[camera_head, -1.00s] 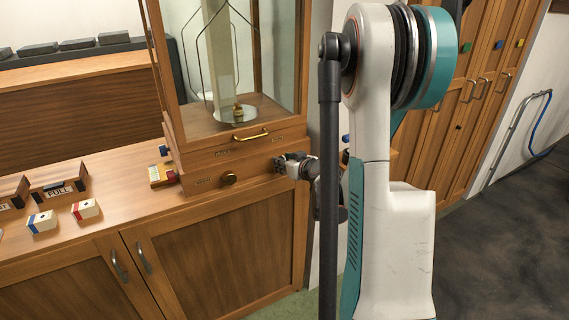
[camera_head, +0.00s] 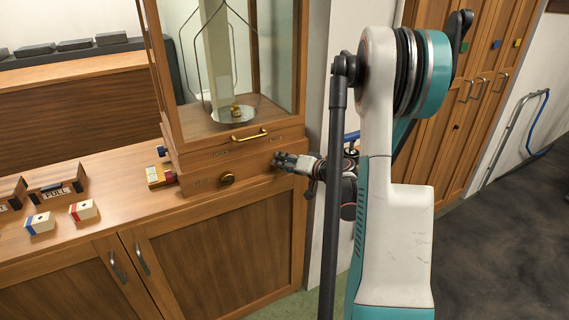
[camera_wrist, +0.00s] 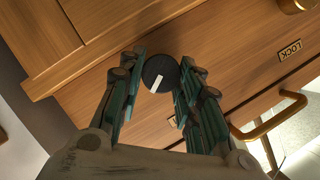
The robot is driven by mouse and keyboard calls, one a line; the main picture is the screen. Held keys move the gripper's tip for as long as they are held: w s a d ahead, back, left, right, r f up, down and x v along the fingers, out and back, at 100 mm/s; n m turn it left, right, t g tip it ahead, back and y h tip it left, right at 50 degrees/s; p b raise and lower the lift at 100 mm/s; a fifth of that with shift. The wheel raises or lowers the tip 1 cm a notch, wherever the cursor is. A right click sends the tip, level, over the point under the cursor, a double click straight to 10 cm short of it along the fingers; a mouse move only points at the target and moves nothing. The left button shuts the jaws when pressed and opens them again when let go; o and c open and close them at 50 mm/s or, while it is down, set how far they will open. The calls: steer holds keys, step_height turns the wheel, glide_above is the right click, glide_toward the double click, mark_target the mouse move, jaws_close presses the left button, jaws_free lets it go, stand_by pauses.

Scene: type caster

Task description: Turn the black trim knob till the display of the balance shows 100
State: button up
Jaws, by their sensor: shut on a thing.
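The balance is a tall wood-and-glass case (camera_head: 178,122) on the counter, with a pan (camera_head: 233,115) hanging inside. The black trim knob (camera_wrist: 160,74), round with a white mark, is on the wooden front in the wrist view. My gripper (camera_wrist: 158,78) is shut on the knob, one finger on each side. In the head view my gripper (camera_head: 278,159) is at the right end of the balance's front and hides the knob. No number on a display can be read in either view.
A LOCK label (camera_wrist: 290,50) is near the handle. A small box with coloured parts (camera_head: 159,175) is left of the balance. Two blocks (camera_head: 39,223) (camera_head: 83,210) and a FULL sign (camera_head: 57,192) are further left.

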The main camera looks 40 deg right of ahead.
steer(key=shift+m, duration=0.3)
steer(key=o, duration=1)
steer(key=shift+o, duration=0.2)
steer(key=v, duration=1.2)
